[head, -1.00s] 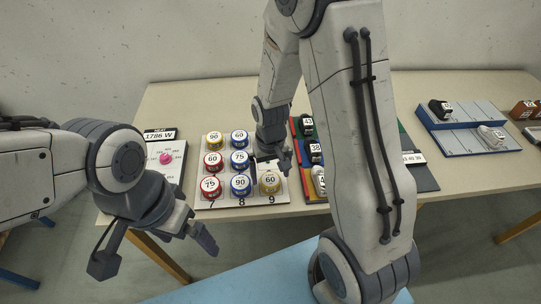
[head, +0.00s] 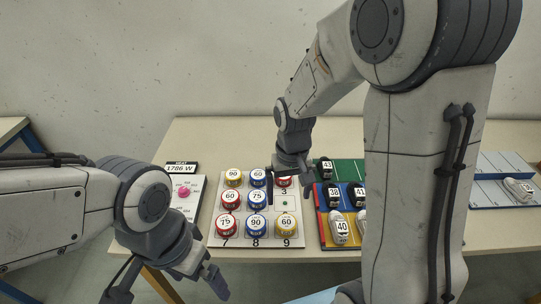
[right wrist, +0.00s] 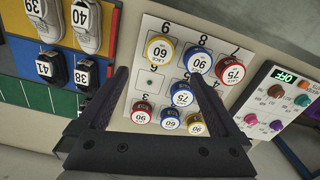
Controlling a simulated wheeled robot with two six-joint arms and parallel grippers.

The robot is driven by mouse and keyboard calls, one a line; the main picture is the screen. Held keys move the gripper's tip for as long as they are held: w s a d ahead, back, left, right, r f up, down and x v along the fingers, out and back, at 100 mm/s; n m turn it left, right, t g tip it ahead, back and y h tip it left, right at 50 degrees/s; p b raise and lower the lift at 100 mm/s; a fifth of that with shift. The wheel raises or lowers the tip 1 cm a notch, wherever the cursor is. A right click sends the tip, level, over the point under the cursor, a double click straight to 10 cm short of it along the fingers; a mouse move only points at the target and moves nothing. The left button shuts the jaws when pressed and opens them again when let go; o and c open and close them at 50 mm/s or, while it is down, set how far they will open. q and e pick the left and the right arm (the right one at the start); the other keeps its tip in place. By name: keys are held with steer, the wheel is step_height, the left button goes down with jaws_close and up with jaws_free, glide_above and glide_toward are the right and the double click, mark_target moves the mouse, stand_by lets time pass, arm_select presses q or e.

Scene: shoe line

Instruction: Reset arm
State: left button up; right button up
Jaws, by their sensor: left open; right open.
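My left gripper (head: 206,276) is open and empty in the head view, low in front of the table's near edge. My right gripper (head: 292,180) is over the back right part of the white numbered board (head: 284,230). In the right wrist view my right gripper (right wrist: 158,74) has its two dark fingers spread wide, with nothing held between them. The board holds several round tins, among them a yellow 60 tin (head: 286,226) and a blue 90 tin (head: 256,226). The spot with a small green mark (head: 285,204) is empty. A red tin (head: 284,181) is partly hidden by my right gripper.
Left of the board is a heat panel (head: 184,206) with a pink knob. Right of it a coloured shoe board (head: 345,167) holds several shoes. My right arm hides part of that board. A blue rack (head: 485,192) stands further right. The wall behind is bare.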

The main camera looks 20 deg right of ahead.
mark_target(287, 222)
steer(key=shift+f, duration=0.1)
step_height(287, 222, down, 13)
steer(key=shift+f+b, duration=0.15)
steer(key=shift+b, duration=0.4)
steer(key=shift+r+p, duration=0.5)
steer(key=shift+r, duration=0.25)
